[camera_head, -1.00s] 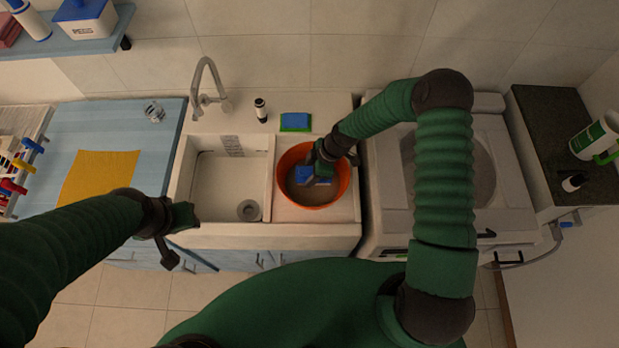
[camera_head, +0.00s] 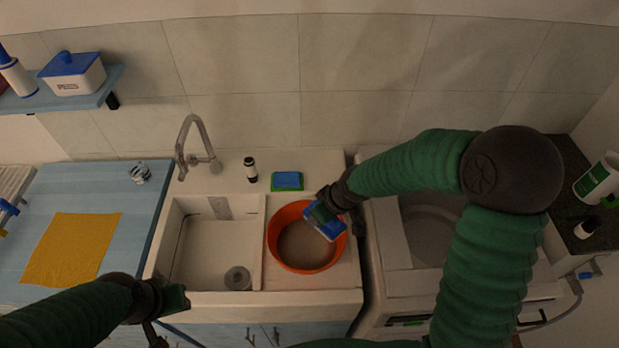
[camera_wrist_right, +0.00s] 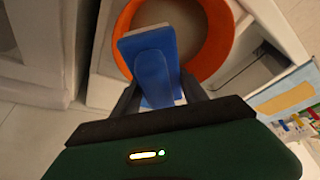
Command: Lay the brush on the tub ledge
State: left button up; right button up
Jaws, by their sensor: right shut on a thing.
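The brush (camera_head: 330,226) is blue with a pale bristle side. My right gripper (camera_head: 321,209) is shut on it and holds it over the right rim of the orange tub (camera_head: 273,252). In the right wrist view the brush (camera_wrist_right: 150,62) sits between the fingers of my right gripper (camera_wrist_right: 158,95), with the orange tub (camera_wrist_right: 213,40) behind it. The ledge (camera_head: 225,186) is the pale strip behind the basins. My left gripper (camera_head: 172,312) is at the lower left, in front of the sink; its fingers are not clear.
A blue and green sponge (camera_head: 287,181) and a small dark-and-white bottle (camera_head: 250,170) stand on the ledge. The faucet (camera_head: 190,150) rises to their left. A yellow cloth (camera_head: 70,248) lies on the blue counter. The washing machine (camera_head: 400,240) is at the right.

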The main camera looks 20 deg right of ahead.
jog(key=w+d+m+h+b, duration=0.2)
jog(key=w+m+b, duration=0.1)
jog(key=m, duration=0.1)
jog(key=m+h+b, duration=0.1)
jog(key=m+b, duration=0.3)
jog(key=b, duration=0.1)
send_over(326, 169)
jog(key=s, duration=0.1)
notch_tip(326, 169, down, 3)
notch_tip(326, 169, down, 10)
jog(key=shift+s+a+f+p, duration=0.1)
jog(key=shift+s+a+p, duration=0.05)
jog(key=shift+p, duration=0.35)
jog(key=o, duration=1.4)
